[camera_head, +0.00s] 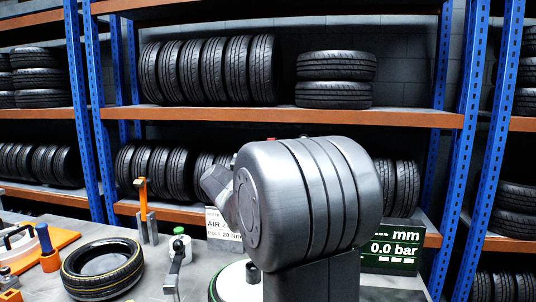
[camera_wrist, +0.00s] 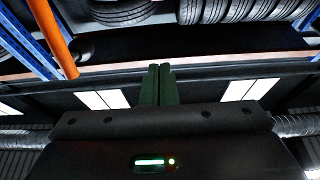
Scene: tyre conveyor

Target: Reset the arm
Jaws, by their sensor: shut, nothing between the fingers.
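My gripper (camera_wrist: 160,72) shows in the wrist view, its two dark green fingers side by side and touching, with nothing between them. Beyond the fingertips are a dark shelf space and a row of tyres (camera_wrist: 225,10) along the top edge. In the head view a thick grey link of my arm (camera_head: 310,195) stands in the middle foreground. The gripper itself cannot be made out in the head view. The arm link hides part of the bench and the lower shelf behind it.
A yellow-striped tyre (camera_head: 128,268) lies on the bench at the lower left, near an orange-handled tool (camera_head: 143,195) and a lever (camera_head: 175,265). A display (camera_head: 395,250) stands right of my arm. Blue-posted racks (camera_head: 88,110) with tyres (camera_head: 205,70) fill the back.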

